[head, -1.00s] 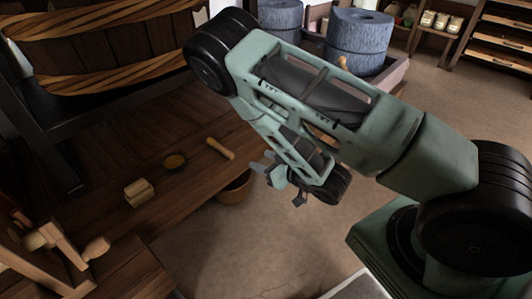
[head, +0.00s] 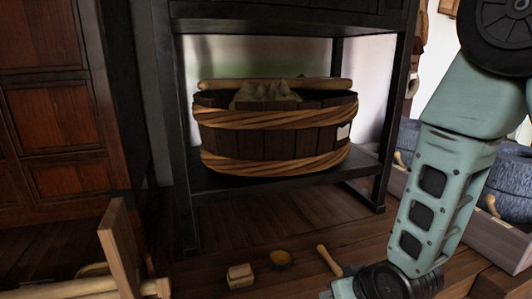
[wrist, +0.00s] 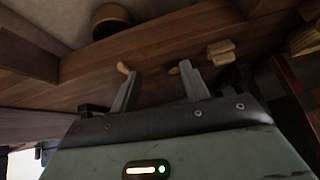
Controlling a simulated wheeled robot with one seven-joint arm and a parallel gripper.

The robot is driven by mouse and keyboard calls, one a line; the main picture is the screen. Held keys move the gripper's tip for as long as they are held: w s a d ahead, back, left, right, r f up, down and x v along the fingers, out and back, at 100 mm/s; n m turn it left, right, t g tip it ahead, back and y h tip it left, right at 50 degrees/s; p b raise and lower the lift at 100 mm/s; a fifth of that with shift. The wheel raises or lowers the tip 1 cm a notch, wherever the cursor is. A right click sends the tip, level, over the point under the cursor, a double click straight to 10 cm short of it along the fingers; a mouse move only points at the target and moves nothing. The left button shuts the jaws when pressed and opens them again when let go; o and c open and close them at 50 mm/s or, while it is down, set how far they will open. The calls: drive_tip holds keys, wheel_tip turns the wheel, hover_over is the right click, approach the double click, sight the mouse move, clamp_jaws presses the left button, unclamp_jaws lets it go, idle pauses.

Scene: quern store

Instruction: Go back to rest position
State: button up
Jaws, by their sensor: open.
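My gripper (wrist: 160,72) shows in the wrist view with its two grey fingers apart and nothing held between them. In the head view my arm hangs down at the right, and the gripper end is at the bottom edge, mostly cut off. In the wrist view a wooden peg-like handle, a small round dish and a light wooden block lie beyond the fingers, apart from them.
A rope-bound tub (head: 270,143) stands on a dark rack (head: 385,120). Blue-grey quern stones (head: 510,180) are at right. A wooden frame (head: 118,245) is front left.

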drive_tip(key=s+a+r+n+g+h, duration=0.1)
drive_tip(key=s+r+n+g, duration=0.15)
drive_tip(key=s+r, duration=0.6)
drive_tip(key=s+a+r+n+g+h, duration=0.15)
drive_tip(key=s+r+g, duration=0.35)
drive_tip(key=s, duration=0.6)
wheel_tip(320, 180, up, 32)
drive_tip(key=d+p, duration=0.1)
drive_tip(key=p, duration=3)
drive_tip(key=shift+f+n+t, duration=0.2)
drive_tip(key=shift+n+t, duration=0.1)
drive_tip(key=shift+t, duration=0.15)
